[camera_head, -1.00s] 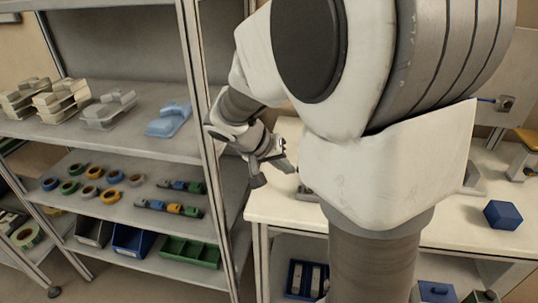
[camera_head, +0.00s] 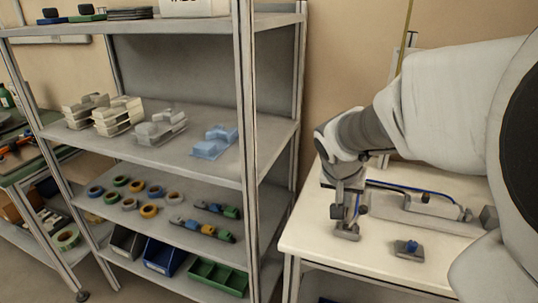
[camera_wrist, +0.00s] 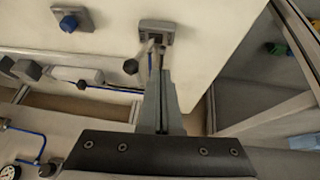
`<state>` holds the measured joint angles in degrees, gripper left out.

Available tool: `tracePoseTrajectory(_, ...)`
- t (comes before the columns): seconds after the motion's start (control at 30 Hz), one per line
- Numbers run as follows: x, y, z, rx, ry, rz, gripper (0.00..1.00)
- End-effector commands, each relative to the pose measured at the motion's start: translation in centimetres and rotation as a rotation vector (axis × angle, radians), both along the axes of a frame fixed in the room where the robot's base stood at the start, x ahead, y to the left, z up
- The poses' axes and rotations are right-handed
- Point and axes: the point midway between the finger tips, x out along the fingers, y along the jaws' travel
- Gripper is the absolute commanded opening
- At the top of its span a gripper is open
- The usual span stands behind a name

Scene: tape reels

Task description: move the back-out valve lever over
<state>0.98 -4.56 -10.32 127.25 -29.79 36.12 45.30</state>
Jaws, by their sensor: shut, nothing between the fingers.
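A small grey valve block (camera_wrist: 173,31) sits on the white table, and it also shows at the table's left part in the head view (camera_head: 345,234). A dark round knob (camera_wrist: 131,67), seemingly the end of its lever, is just left of my fingers. My gripper (camera_wrist: 156,48) is shut and empty, pointing down at the block. In the head view my gripper (camera_head: 347,218) is right above the block. I cannot tell whether the fingers touch the lever; they partly hide it. A second grey block with a blue knob (camera_head: 409,247) stands apart to the right, also in the wrist view (camera_wrist: 69,21).
A grey fixture (camera_head: 425,213) with a blue tube lies behind on the table. A metal shelf (camera_head: 245,180) with tape reels (camera_head: 149,210), pale blocks and bins (camera_head: 218,277) stands left of the table. The table's front left (camera_head: 310,240) is clear.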

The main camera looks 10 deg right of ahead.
Motion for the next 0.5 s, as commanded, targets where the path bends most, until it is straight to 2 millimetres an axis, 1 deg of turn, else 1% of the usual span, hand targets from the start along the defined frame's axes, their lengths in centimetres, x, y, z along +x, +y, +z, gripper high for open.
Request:
tracePoseTrajectory(0.27,0.1,0.1,0.3,-0.002,0.002,0.002,0.0)
tracePoseTrajectory(0.5,0.1,0.1,1.4,-0.002,0.001,0.002,0.0)
